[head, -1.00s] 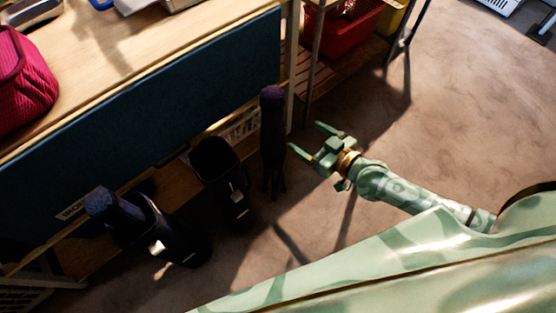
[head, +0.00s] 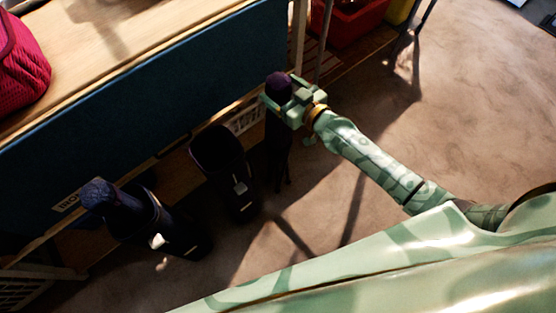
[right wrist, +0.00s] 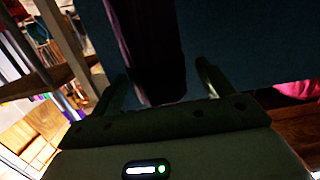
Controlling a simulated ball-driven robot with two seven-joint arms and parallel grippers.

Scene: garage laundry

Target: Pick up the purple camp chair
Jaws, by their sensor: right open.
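The purple camp chair (head: 279,86) is folded and stands upright on the floor beside the shelf unit. My right gripper (head: 276,100) is open at its upper part, with the fingers on either side of it in the head view. In the right wrist view the dark purple chair (right wrist: 146,50) shows between the two open fingers (right wrist: 163,88). I cannot tell whether the fingers touch it. The chair's lower part is dark and in shadow. My left gripper is not in view.
A dark empty bin (head: 222,165) stands left of the chair. Another dark bin (head: 160,225) holds a similar rolled purple-blue item (head: 99,196). The wooden bench top (head: 120,50) with a blue front panel (head: 180,90) runs behind. A red basket (head: 350,22) sits at the back. Floor at right is clear.

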